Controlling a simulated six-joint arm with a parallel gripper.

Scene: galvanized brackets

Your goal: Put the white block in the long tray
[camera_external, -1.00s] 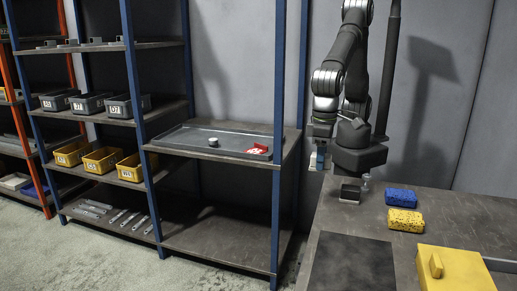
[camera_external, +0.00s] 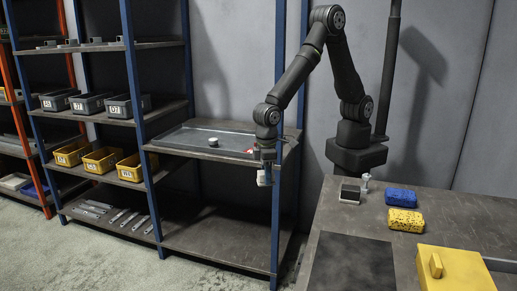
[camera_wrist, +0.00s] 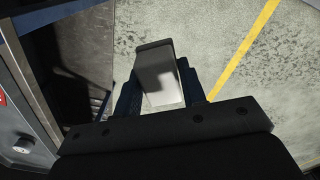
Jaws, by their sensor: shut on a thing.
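My gripper (camera_external: 264,178) is shut on the white block (camera_wrist: 158,77). In the wrist view the block sits between the two blue fingers, pale and lit on its near part and shaded on its far part. In the external view the gripper and block hang in front of the shelf unit, near its right front post and beside the right end of the long tray. The long grey tray (camera_external: 182,138) lies on the middle shelf, its right end partly hidden by my arm. A small round pale piece (camera_external: 213,142) and a partly hidden red-and-white item (camera_external: 250,150) are in the tray.
Blue shelf posts (camera_external: 278,200) stand close to my gripper. Grey bins (camera_external: 90,104) and yellow bins (camera_external: 103,160) are on shelves to the left.

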